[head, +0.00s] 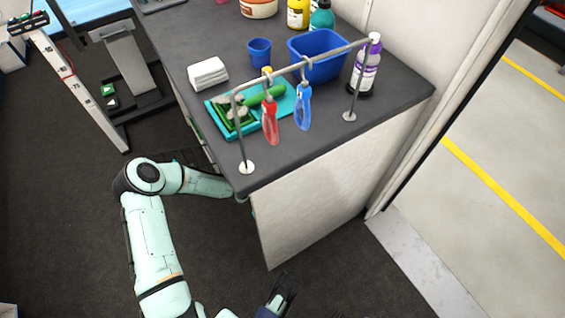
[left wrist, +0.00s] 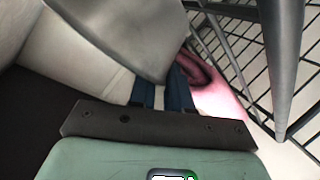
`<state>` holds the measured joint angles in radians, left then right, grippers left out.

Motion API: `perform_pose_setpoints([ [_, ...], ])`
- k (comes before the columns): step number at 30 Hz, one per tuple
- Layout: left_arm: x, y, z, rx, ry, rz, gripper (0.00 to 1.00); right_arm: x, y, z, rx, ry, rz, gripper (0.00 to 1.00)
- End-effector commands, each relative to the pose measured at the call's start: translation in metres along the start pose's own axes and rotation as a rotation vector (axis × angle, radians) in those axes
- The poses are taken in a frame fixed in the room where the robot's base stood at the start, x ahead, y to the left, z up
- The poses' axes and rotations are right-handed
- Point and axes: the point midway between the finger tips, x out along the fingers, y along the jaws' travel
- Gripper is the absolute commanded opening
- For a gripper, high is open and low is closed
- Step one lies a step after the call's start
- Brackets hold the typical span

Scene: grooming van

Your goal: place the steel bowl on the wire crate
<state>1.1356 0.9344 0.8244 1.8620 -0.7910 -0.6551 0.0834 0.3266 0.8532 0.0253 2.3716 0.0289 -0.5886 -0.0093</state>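In the left wrist view, a smooth grey metal surface, which looks like the steel bowl (left wrist: 125,28), fills the top middle. My left gripper (left wrist: 163,92) has its two dark blue fingers close together at the edge of this surface. Its fingertips are hidden behind the metal, and it appears shut on it. Dark wire mesh, which looks like the wire crate (left wrist: 240,45), is close on the right. In the head view my left arm reaches under the counter edge and its gripper is hidden. My right gripper (head: 282,292) is at the bottom, with its finger gap unclear.
The grey counter (head: 320,150) carries a hook rail (head: 300,67), a blue bin (head: 318,58), a blue cup (head: 259,52), a spray bottle (head: 366,68) and white towels (head: 208,73). A pink object (left wrist: 215,98) lies beyond the left fingers. Dark floor (head: 60,220) is clear at left.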

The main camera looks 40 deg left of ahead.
Motion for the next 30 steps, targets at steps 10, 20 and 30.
perform_pose_setpoints([
  [10, 0.000, 0.001, -0.001, 0.000, 0.000, 0.000, 0.36, -0.001, 0.000, -0.001, 0.000, 0.002, -0.001, 0.35],
  [20, -0.047, 0.002, -0.005, 0.000, -0.002, -0.003, 0.36, -0.022, -0.013, 0.003, -0.011, -0.007, -0.018, 0.35],
  [30, -0.110, 0.002, -0.004, 0.001, -0.002, -0.002, 0.36, -0.043, -0.019, 0.032, -0.018, -0.096, -0.023, 0.35],
])
